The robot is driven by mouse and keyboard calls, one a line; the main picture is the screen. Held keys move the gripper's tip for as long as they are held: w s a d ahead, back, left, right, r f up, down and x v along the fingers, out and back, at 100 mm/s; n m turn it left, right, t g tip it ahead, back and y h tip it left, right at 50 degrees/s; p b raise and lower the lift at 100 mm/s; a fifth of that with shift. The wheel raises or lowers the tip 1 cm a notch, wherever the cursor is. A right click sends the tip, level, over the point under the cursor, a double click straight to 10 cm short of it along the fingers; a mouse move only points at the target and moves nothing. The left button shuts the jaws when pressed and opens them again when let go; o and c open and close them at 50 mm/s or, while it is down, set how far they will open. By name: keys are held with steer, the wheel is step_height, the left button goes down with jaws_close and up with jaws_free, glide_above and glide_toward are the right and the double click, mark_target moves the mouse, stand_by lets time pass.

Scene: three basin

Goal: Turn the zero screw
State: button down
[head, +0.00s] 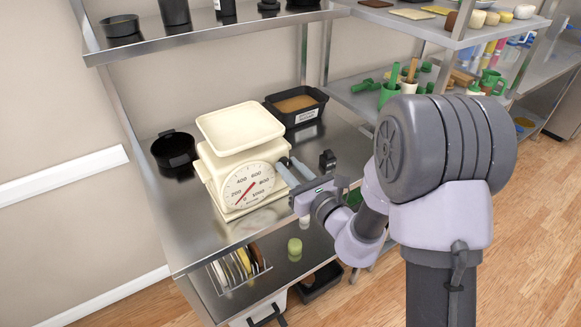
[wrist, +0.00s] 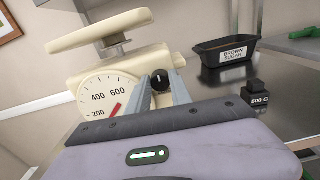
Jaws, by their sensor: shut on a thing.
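A cream kitchen scale (head: 213,168) with a flat pan (head: 240,127) stands on the steel counter; it also fills the left of the wrist view (wrist: 85,65). Its round white dial (head: 248,186) has a red needle, which lies low on the face in the head view. The zero screw, a black knob (wrist: 160,79) with a white mark, is on the scale's side. My gripper (wrist: 161,84) has its two grey fingers on either side of the knob, shut on it. In the head view my gripper (head: 287,167) reaches the scale's right side, and the knob cannot be made out.
A black tub labelled brown sugar (head: 297,106) stands behind the scale. A black 500 G weight (head: 327,160) is just right of my gripper. A black pot (head: 174,150) is to the scale's left. A shelf (head: 225,38) runs above the counter. The counter's front left is clear.

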steer(key=m+p, duration=0.3)
steer(key=m, duration=0.1)
steer(key=shift+r+p, duration=0.1)
steer(key=shift+p, duration=0.3)
steer(key=shift+d+m+p, duration=0.1)
steer(key=shift+m+p, duration=0.9)
steer(key=shift+m, duration=0.5)
steer(key=c, duration=1.1)
jaws_free()
steer(key=shift+c, duration=0.2)
steer(key=p+v, duration=0.6)
steer(key=v, duration=1.1)
